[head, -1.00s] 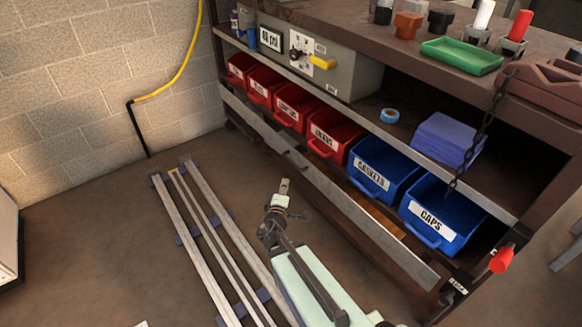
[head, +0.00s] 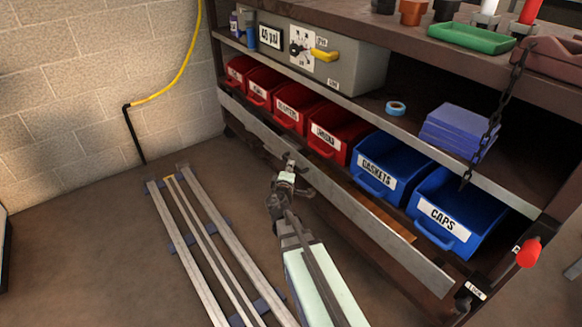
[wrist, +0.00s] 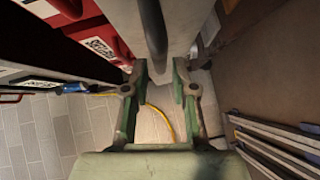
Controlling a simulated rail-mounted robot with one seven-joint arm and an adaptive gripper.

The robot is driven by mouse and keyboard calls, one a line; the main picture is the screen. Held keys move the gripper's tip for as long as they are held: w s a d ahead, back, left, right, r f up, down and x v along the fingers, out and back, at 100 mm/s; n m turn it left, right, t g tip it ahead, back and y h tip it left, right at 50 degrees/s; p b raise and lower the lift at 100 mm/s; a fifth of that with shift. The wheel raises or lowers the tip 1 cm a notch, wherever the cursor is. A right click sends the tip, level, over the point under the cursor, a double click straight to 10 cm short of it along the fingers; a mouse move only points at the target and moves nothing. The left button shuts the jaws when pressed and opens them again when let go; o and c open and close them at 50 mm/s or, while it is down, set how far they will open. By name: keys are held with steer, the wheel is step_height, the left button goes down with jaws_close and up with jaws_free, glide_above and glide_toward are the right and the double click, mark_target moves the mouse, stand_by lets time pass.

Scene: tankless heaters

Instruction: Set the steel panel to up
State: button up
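The long steel panel (head: 370,223) runs along the front of the shelf, below the red and blue bins, and looks lowered. My gripper (head: 290,166) is at the panel's front, left of its middle, and partly covers it. In the wrist view, the grey panel (wrist: 187,25) fills the top middle. A dark handle bar (wrist: 153,30) on it reaches down between the two fingers of my gripper (wrist: 160,75). The fingers are apart, with gaps showing on both sides of the bar. I cannot tell whether either finger touches it.
Red bins (head: 293,107) and blue bins (head: 385,165) stand just behind the panel. A red knob (head: 528,252) is by its right end, near a hanging chain (head: 490,130). Metal rails (head: 205,245) lie on the floor at left. A yellow hose (head: 180,75) hangs on the wall.

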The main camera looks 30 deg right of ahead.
mark_target(287, 159)
steer(key=shift+x, duration=1.8)
